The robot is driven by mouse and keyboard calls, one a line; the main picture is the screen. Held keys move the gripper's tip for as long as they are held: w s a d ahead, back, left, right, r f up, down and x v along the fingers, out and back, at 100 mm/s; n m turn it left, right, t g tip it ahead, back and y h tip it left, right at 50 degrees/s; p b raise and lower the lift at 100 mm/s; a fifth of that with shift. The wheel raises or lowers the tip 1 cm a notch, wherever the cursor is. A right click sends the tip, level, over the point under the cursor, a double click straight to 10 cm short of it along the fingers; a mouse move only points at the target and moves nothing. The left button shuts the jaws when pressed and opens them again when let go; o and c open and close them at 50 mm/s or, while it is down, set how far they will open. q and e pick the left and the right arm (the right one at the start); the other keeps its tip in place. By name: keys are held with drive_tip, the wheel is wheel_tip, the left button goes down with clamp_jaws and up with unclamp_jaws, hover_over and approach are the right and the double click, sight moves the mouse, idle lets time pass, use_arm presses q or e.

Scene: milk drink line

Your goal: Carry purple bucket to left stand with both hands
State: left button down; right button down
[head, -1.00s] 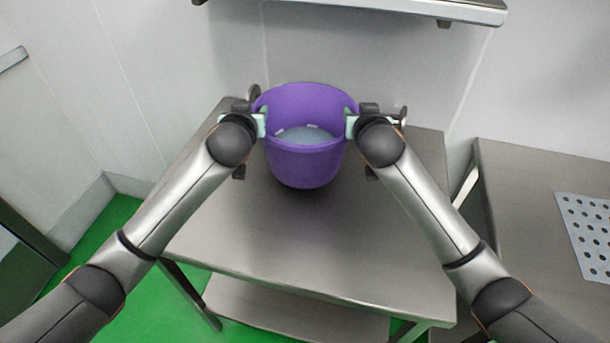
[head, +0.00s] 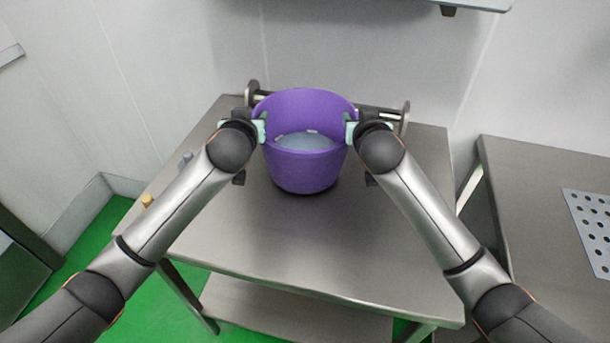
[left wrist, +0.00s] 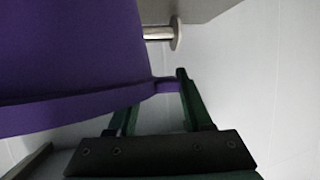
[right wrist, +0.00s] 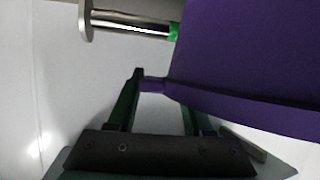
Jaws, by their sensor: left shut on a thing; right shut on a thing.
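The purple bucket (head: 304,168) is upright over the steel table (head: 300,245), with pale grey-blue contents (head: 303,141) inside. I cannot tell whether its base touches the tabletop. My left gripper (head: 262,129) is shut on the bucket's left side near the rim. My right gripper (head: 351,129) is shut on its right side at a similar height. In the left wrist view, the fingers (left wrist: 158,90) hold a small purple tab on the bucket (left wrist: 70,60). In the right wrist view, the fingers (right wrist: 162,88) hold a matching tab on the bucket (right wrist: 250,60).
A metal bar with round end discs (head: 404,118) runs behind the bucket. Small pegs (head: 186,158) stand at the table's left edge. A second steel table (head: 545,230) with a perforated plate (head: 592,225) is at right. A shelf (head: 475,5) hangs above. The front tabletop is clear.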

use_arm(q)
drive_tip(key=shift+w+a+f+b, duration=0.15)
drive_tip(key=shift+a+f+b, duration=0.35)
drive_tip(key=shift+b, duration=0.1)
use_arm(e)
drive_tip(key=shift+d+f, duration=0.25)
drive_tip(key=shift+f, duration=0.4)
use_arm(q)
drive_tip(key=c, duration=0.7)
unclamp_jaws()
use_arm(e)
drive_tip(key=c, duration=0.7)
unclamp_jaws()
use_arm(q)
drive_tip(key=o, duration=0.4)
drive_tip(key=shift+d, duration=0.35)
use_arm(e)
drive_tip(key=o, duration=0.4)
drive_tip(key=shift+a, duration=0.15)
use_arm(q)
drive_tip(key=shift+s, duration=0.25)
use_arm(e)
drive_tip(key=shift+s+r, duration=0.1)
